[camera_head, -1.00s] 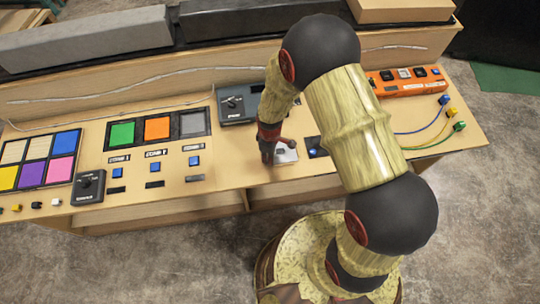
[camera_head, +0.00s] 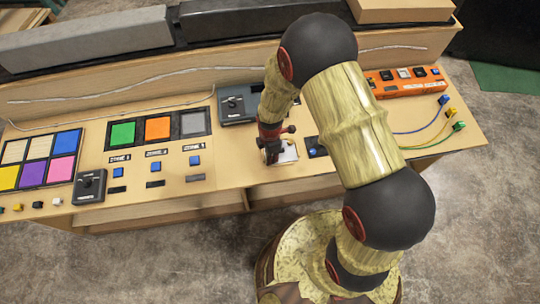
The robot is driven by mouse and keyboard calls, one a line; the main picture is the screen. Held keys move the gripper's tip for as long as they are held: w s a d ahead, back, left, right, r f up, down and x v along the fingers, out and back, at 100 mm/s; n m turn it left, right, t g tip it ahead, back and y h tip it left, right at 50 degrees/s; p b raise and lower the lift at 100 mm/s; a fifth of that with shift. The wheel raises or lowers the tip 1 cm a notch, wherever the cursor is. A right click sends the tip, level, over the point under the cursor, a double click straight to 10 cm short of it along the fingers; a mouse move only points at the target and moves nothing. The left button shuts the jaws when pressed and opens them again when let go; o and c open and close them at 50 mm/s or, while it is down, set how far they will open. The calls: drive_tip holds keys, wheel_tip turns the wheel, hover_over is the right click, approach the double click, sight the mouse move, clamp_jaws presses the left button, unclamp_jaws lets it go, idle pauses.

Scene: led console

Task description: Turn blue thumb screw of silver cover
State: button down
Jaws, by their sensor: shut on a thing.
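My gripper (camera_head: 271,157) reaches down from the bent arm onto the console at the left edge of a small silver cover (camera_head: 289,153). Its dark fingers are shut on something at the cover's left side. The blue thumb screw cannot be made out; the fingers hide that spot. The cover lies flat on the wooden console top, and my gripper and arm hide part of it.
A black box with a blue part (camera_head: 315,147) sits just right of the cover. A dark switch box (camera_head: 238,104) stands behind, left of my arm. Blue buttons (camera_head: 194,160) are to the left. An orange switch strip (camera_head: 405,82) and coloured cables (camera_head: 440,128) lie right.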

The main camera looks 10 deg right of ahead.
drive_tip(key=shift+s+f+n, duration=0.15)
drive_tip(key=shift+n, duration=0.15)
drive_tip(key=c, duration=2.1)
unclamp_jaws()
drive_tip(key=o, duration=0.4)
drive_tip(key=shift+o, duration=0.2)
wheel_tip(320, 180, up, 12)
